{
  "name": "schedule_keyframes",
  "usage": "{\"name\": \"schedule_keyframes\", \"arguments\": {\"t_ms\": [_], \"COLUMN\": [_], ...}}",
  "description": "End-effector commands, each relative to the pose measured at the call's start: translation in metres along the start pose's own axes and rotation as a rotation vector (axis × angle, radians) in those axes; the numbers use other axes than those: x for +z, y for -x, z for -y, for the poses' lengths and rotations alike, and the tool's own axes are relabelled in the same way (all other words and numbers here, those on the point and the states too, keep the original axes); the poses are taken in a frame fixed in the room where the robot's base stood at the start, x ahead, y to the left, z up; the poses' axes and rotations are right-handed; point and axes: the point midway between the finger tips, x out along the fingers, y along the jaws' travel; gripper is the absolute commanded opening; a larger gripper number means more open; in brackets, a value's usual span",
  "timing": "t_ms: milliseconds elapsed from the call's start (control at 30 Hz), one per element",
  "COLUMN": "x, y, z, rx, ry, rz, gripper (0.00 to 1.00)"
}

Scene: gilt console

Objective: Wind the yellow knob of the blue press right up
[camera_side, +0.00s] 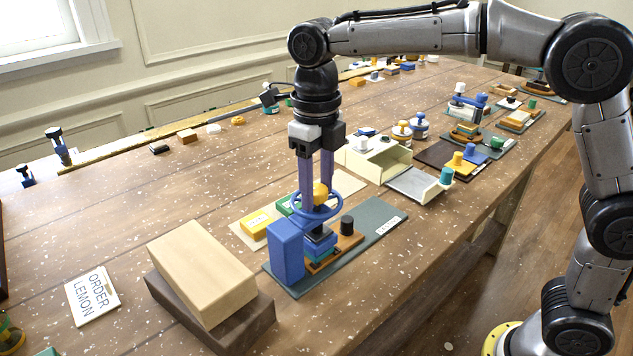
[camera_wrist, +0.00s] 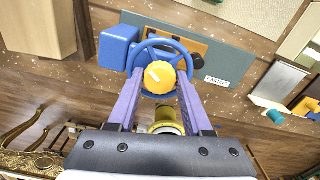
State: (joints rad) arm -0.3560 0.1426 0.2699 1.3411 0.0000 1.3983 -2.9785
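The blue press (camera_side: 287,250) stands on a grey-green board (camera_side: 368,222) near the table's front edge. Its yellow knob (camera_wrist: 160,77) sits at the hub of a blue handwheel (camera_side: 338,208). My gripper (camera_side: 319,195) points down over the wheel, its purple fingers on either side of the knob. In the wrist view the fingertips (camera_wrist: 161,73) lie against the knob's sides, with no clear gap. A teal and dark block (camera_side: 320,243) is under the wheel on an orange-brown base; the spindle is mostly hidden.
A pale wooden block on a dark base (camera_side: 203,272) stands close left of the press. A black knob (camera_side: 347,225) stands right of it. Yellow and green blocks (camera_side: 257,223) lie behind. A cream box (camera_side: 376,158) with a grey flap is farther back.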

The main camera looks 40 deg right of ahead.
Motion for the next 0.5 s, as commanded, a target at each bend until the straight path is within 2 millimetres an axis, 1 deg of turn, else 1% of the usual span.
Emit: {"name": "schedule_keyframes", "arguments": {"t_ms": [33,100,133,400,500], "x": [-0.0003,0.0,0.0001,0.0007,0.0014], "y": [-0.0023,-0.0008,-0.0002,0.0029,0.0074], "z": [0.0001,0.0,0.0,-0.0001,-0.0002], "rx": [-0.001,0.0,0.0,0.001,0.002], "ry": [0.0,0.0,0.0,-0.001,-0.001], "rz": [-0.006,-0.002,-0.001,0.007,0.01], "gripper": [0.6,0.72,0.76,0.76,0.76]}}
